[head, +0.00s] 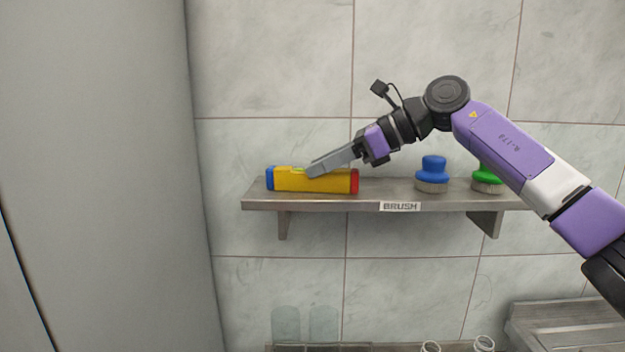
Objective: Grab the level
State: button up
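The level (290,182) is a yellow bar with a blue left end and a red right end. It lies lengthwise on the left part of a wall shelf (370,188). My gripper (312,171) comes in from the right, its long grey fingers pointing down and left. The fingertips overlap the upper middle of the level in the head view and hide a bit of its top. I see the fingers from the side, so their gap and any contact with the level cannot be told.
A blue brush (433,174) and a green brush (487,179) stand on the shelf to the right, under my arm. The shelf carries a "BRUSH" label (400,206). Clear glasses (286,326) stand lower down. A grey panel (95,180) fills the left side.

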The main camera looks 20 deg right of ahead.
grip_shut()
jog(key=shift+r, duration=0.1)
